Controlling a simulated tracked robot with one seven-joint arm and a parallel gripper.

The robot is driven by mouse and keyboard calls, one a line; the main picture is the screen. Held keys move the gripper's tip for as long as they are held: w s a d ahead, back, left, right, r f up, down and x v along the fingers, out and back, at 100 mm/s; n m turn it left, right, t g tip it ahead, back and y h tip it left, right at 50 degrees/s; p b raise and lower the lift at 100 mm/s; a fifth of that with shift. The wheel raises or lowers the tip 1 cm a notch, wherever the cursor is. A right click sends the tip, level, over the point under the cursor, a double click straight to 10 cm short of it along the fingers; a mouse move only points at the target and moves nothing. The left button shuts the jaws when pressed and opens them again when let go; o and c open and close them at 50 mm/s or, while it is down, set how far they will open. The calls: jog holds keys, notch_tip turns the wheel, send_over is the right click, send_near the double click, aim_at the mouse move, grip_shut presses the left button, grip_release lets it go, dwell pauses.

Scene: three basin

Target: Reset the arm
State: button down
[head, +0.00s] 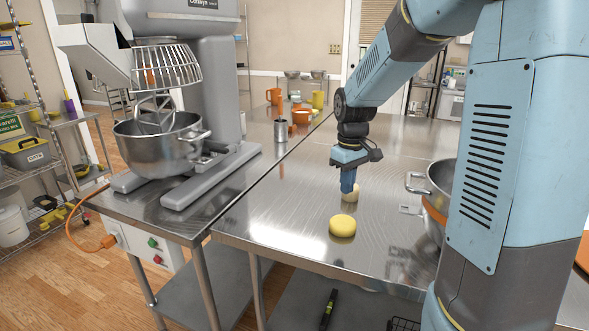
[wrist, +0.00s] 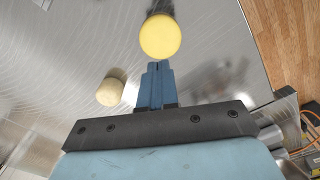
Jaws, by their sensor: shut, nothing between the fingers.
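My gripper (head: 347,190) points down above the steel table, with its blue fingers together and nothing between them. In the wrist view the shut fingers (wrist: 157,68) show between two round pieces. A bright yellow round piece (head: 342,226) lies on the table nearer the front edge; it also shows just past the fingertips in the wrist view (wrist: 160,36). A paler, cream-coloured round piece (head: 354,192) lies behind the fingers and is partly hidden by them in the head view; it shows left of the fingers in the wrist view (wrist: 110,92).
A metal bowl (head: 434,196) stands at the right, partly hidden by my arm. A large stand mixer with a steel bowl (head: 162,148) is at the left. A metal canister (head: 281,130) and orange and yellow vessels (head: 302,116) stand farther back. The table's middle is mostly clear.

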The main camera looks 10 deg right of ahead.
jog(key=s+r+m+t, duration=0.2)
jog(key=s+r, duration=0.4)
jog(key=s, duration=0.5)
jog(key=s+r+m+t, duration=0.3)
jog(key=s+r, duration=0.3)
jog(key=s, duration=0.6)
jog(key=shift+d+m+t, duration=0.25)
jog(key=shift+m+t, duration=0.05)
jog(key=shift+m, duration=0.2)
